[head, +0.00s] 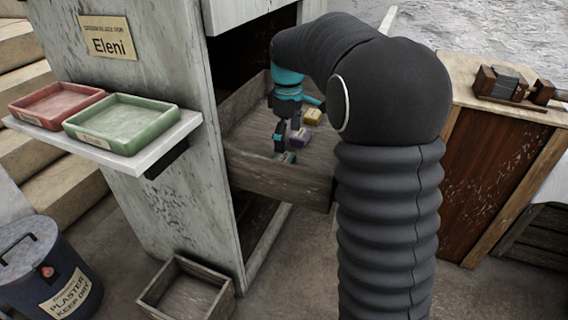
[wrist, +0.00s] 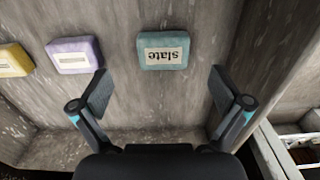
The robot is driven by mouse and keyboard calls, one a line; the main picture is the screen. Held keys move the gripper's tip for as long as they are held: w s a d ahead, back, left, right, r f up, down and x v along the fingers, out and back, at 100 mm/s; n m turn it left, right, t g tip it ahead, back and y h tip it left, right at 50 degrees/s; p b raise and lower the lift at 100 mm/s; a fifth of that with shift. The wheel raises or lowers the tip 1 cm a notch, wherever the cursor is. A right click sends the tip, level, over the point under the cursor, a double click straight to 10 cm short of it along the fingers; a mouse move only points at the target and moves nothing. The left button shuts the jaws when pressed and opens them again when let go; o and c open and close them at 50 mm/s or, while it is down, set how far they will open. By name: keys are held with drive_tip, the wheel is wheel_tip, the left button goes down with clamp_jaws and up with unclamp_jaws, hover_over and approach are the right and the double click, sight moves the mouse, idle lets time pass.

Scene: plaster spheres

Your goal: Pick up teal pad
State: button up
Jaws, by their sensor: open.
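The teal pad (wrist: 163,50) lies on the floor of an open wooden drawer, with a pale label that reads "slate" upside down. My gripper (head: 285,150) reaches down into the drawer, close to the pad. In the wrist view my gripper (wrist: 162,92) is open and empty. The pad sits ahead of the gap between the two fingers, not between them.
A purple pad (wrist: 74,54) and a yellow pad (wrist: 13,60) lie in a row left of the teal one. The drawer (head: 280,178) has raised walls around them. A red tray (head: 57,104) and a green tray (head: 122,122) stand on a side shelf.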

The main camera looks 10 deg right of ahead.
sight(284, 157)
drive_tip(key=shift+w+a+f+b, duration=0.1)
drive_tip(key=shift+a+f+b, duration=0.15)
drive_tip(key=shift+f, duration=1.45)
drive_tip(key=shift+a+f+b, duration=0.1)
drive_tip(key=shift+a+f, duration=0.15)
drive_tip(key=shift+f, duration=1.4)
drive_tip(key=c, duration=1)
